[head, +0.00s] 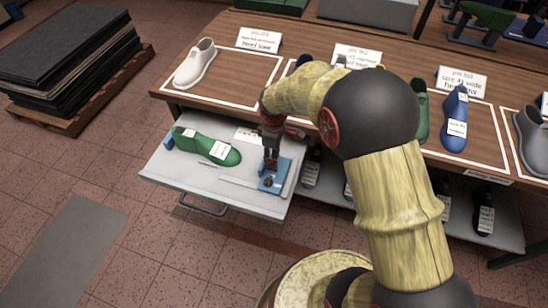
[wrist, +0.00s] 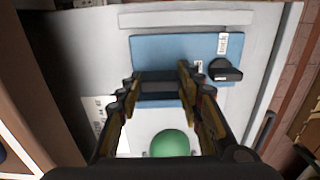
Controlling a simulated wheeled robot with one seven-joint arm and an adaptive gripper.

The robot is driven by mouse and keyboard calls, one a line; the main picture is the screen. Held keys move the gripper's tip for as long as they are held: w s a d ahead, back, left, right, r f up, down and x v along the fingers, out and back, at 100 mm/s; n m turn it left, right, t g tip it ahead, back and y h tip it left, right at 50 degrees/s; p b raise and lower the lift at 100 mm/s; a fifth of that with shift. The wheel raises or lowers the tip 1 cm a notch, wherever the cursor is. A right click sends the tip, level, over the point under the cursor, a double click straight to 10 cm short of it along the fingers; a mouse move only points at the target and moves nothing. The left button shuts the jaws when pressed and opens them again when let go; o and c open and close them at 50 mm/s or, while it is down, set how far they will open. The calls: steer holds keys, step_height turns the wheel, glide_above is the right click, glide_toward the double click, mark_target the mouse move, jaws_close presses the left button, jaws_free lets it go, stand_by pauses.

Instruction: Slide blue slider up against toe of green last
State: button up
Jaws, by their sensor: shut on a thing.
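The green last (head: 205,146) lies on a pale pulled-out drawer (head: 210,187), its rounded end toward the blue slider (head: 275,178). In the wrist view that green end (wrist: 171,144) shows at the bottom, between my fingers. The blue slider (wrist: 150,48) is a flat plate with a dark knob (wrist: 225,70) and a label reading "lock". My gripper (head: 270,163) points down over the slider. In the wrist view my gripper (wrist: 158,82) is shut on the slider's dark raised block (wrist: 159,90). A gap shows between slider and last.
A blue end piece (head: 168,142) sits at the last's other end. A wooden table (head: 300,42) behind holds a white shoe (head: 195,63), a blue last (head: 454,122) and labels. A pallet with dark sheets (head: 70,50) stands at left.

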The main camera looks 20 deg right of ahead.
jaws_close()
steer(key=shift+w+a, duration=0.1)
steer(key=w+a, duration=0.1)
steer(key=a, duration=0.1)
steer(key=w+a+p, duration=0.1)
steer(key=w+a, duration=0.1)
steer(key=w+a+p, duration=0.1)
steer(key=w+a, duration=0.1)
steer(key=shift+a, duration=0.4)
steer(key=o, duration=1.2)
jaws_free()
steer(key=shift+o, duration=0.4)
steer(key=shift+r, duration=0.1)
step_height(320, 180, up, 12)
